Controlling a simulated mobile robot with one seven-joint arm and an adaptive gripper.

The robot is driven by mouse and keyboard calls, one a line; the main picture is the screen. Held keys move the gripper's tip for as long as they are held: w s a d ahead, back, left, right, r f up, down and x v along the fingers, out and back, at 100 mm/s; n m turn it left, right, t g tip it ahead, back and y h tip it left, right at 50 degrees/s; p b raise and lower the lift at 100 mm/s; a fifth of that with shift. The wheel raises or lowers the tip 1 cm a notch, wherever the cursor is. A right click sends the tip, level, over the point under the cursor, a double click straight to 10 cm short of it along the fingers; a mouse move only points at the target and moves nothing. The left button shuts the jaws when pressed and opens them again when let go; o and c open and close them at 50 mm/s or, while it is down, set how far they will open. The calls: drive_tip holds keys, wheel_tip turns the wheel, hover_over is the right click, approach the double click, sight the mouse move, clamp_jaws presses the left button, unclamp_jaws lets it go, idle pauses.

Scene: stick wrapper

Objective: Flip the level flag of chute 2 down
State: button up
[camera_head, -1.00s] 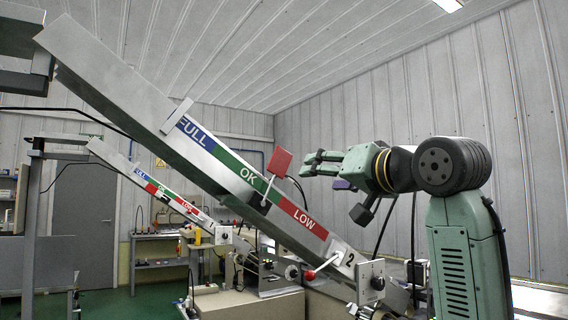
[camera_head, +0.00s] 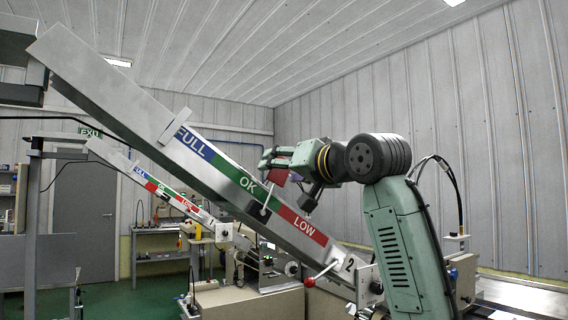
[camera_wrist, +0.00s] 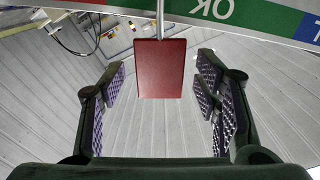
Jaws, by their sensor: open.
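The red level flag of chute 2 (camera_wrist: 161,68) stands up from the chute on a thin rod. In the wrist view it lies between the open fingers of my gripper (camera_wrist: 163,95), with a gap on both sides. In the head view my gripper (camera_head: 267,158) is in front of the flag (camera_head: 278,175) and hides part of it. Chute 2 (camera_head: 120,95) slopes down to the right, with FULL, OK and LOW bands; the flag's rod is beside the OK band.
A red-knobbed lever (camera_head: 310,282) is at chute 2's lower end by the "2" plate (camera_head: 348,264). Chute 1 (camera_head: 130,167) slopes behind, to the left. Open room lies above the chute.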

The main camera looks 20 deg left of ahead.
drive_tip(key=shift+w+a, duration=0.1)
drive_tip(key=shift+w, duration=0.05)
drive_tip(key=shift+c, duration=0.2)
clamp_jaws()
idle(0.5)
